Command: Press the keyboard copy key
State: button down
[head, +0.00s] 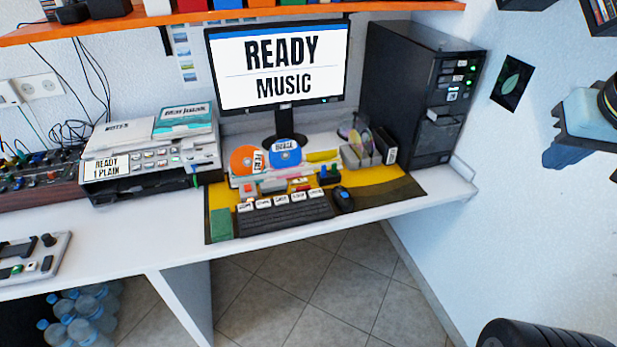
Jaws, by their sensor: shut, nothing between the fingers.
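A black keyboard (284,217) lies near the front edge of the desk, on a yellow and dark mat (222,190). A row of several large white labelled keys (281,202) runs along its back edge. Their labels are too small to read surely, so I cannot tell which one is the copy key. The monitor (281,66) behind reads "READY MUSIC". My gripper is not in the head view, and nothing is touching the keyboard.
A black mouse (343,199) and a green block (222,224) flank the keyboard. Orange (246,159) and blue (285,152) discs stand behind it. A black computer tower (417,95) is at right, a printer-like device (150,163) at left. Floor in front (310,290) is clear.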

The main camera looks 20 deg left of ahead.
aim_at(246, 207)
jog(key=z, duration=0.05)
jog(key=k, duration=1.3)
jog(key=u, duration=1.15)
jog(key=i, duration=1)
jog(key=z, duration=0.05)
